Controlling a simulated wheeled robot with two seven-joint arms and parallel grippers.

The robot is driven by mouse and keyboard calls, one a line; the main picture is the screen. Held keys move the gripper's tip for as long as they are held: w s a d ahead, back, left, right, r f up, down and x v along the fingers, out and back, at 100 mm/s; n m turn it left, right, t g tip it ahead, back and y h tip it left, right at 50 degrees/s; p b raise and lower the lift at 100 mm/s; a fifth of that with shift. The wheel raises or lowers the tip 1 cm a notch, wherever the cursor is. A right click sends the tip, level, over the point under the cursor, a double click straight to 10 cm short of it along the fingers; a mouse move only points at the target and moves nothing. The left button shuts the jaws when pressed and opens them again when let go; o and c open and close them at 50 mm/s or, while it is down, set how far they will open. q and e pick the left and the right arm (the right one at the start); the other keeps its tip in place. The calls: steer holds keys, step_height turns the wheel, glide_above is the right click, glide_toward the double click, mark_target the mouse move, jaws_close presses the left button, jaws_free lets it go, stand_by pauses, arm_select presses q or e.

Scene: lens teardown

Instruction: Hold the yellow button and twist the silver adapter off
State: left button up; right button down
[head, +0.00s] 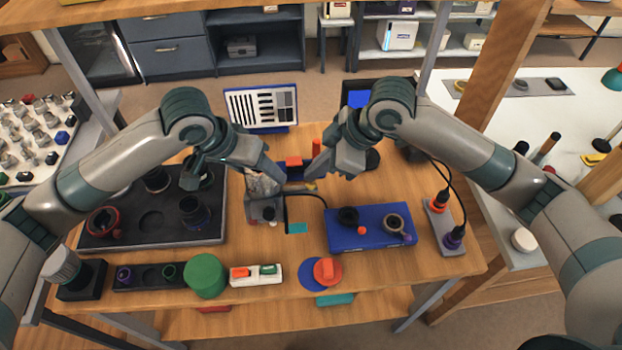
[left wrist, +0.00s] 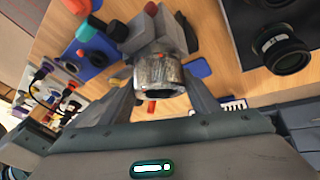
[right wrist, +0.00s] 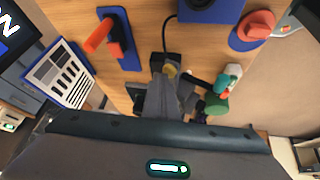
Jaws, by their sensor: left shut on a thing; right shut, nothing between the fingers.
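The silver adapter (head: 262,185) is a mottled metal ring on a grey stand with a dark base, left of centre in the head view. My left gripper (head: 278,179) is shut on it; the left wrist view shows the adapter (left wrist: 158,76) between the two fingers. The yellow button (right wrist: 170,71) shows in the right wrist view, right at the tips of my right gripper (right wrist: 165,82). That gripper is shut with nothing between its fingers. I cannot tell whether its tips touch the button.
A blue block (head: 345,238) with round parts stands at front right. A black tray (head: 130,233) with lenses is at left. A black cable (head: 318,197) runs close to the stand. A chart board (head: 262,105) stands behind.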

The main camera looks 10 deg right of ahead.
arm_select(q)
steer(key=shift+n+t+y, duration=0.3)
steer(key=shift+n+y, duration=0.4)
steer(key=shift+n, duration=0.3)
steer(key=shift+d+n+y, duration=0.15)
steer(key=shift+n+y, duration=0.85)
steer(key=shift+n, duration=0.1)
steer(key=o, duration=1.2)
steer(key=shift+f, duration=0.1)
